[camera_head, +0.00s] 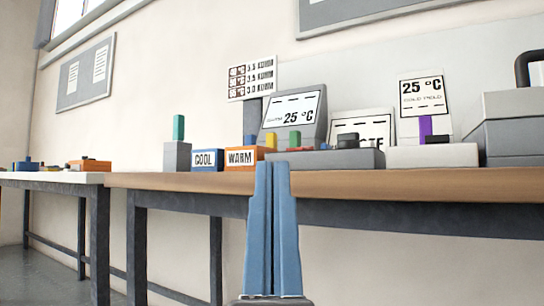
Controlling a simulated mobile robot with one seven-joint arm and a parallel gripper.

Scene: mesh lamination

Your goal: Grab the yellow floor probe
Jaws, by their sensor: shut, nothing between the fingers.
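A small yellow block (270,141) stands upright on the wooden bench, just right of the orange WARM box (241,157). It is the only clear yellow piece in view, but I cannot tell if it is the floor probe. Its lower part is hidden. My gripper (272,168) has two blue fingers, points up in front of the bench edge and is shut and empty. Its tips appear just below the yellow block in the picture; I cannot tell the distance between them.
The wooden bench (440,183) holds a blue COOL box (207,159), a grey block with a green piece (178,128), a purple piece (425,130) on a white base and a grey machine (515,130). A white table (50,177) stands at left. Floor shows at lower left.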

